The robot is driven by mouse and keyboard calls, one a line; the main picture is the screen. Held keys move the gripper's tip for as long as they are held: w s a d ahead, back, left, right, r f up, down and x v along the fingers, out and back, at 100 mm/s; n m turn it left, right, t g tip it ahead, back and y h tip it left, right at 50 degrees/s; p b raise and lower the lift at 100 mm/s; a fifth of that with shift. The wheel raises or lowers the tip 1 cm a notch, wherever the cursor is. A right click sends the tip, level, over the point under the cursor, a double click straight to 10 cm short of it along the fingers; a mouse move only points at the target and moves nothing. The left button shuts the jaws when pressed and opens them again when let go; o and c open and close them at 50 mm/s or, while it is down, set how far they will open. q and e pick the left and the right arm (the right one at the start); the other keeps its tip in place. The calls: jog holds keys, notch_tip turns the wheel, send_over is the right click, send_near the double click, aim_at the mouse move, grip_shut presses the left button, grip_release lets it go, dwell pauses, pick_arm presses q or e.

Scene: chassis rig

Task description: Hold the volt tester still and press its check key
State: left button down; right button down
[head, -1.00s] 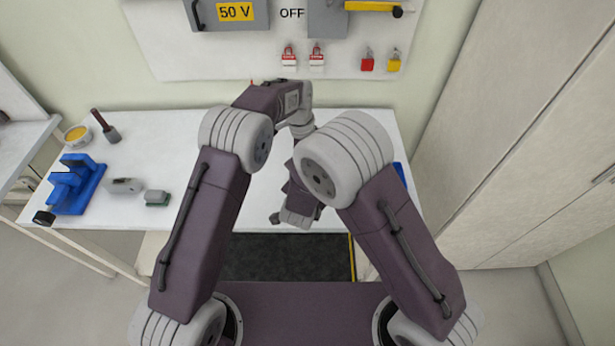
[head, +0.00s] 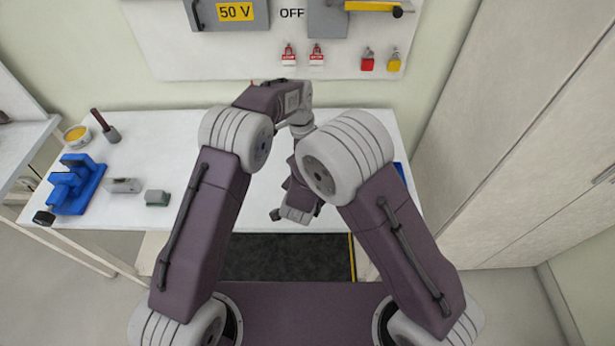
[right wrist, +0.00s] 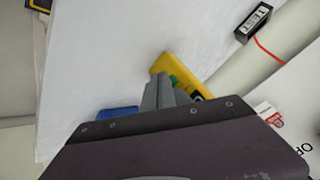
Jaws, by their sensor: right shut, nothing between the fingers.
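In the right wrist view a yellow device with a green key (right wrist: 174,80), which looks like the volt tester (right wrist: 160,64), lies over the white table surface. My right gripper (right wrist: 160,82) is shut and empty, its grey fingertips over the yellow body close beside the green key. Whether they touch the key I cannot tell. Part of the device is hidden behind the fingers. In the head view my arms cover the tester, and my left gripper is hidden too, so I cannot see what holds the tester.
A black block marked TEST (right wrist: 253,21) with a red lead shows in the right wrist view. On the white table (head: 180,130) at left are a blue vise (head: 75,185), a grey device (head: 123,185) and a small green-grey block (head: 157,198). Red padlocks (head: 289,58) hang on the back panel.

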pick_arm(q)
jog(key=shift+f, duration=0.1)
pick_arm(e)
jog(key=shift+w, duration=0.4)
dwell(0.5)
jog(key=shift+s, duration=0.85)
jog(key=shift+s, duration=0.1)
jog(key=shift+s, duration=2.4)
pick_arm(q)
jog(key=c, duration=0.9)
grip_release()
jog(key=shift+w, duration=0.1)
pick_arm(e)
jog(key=shift+f, duration=0.1)
jog(key=shift+w, duration=0.1)
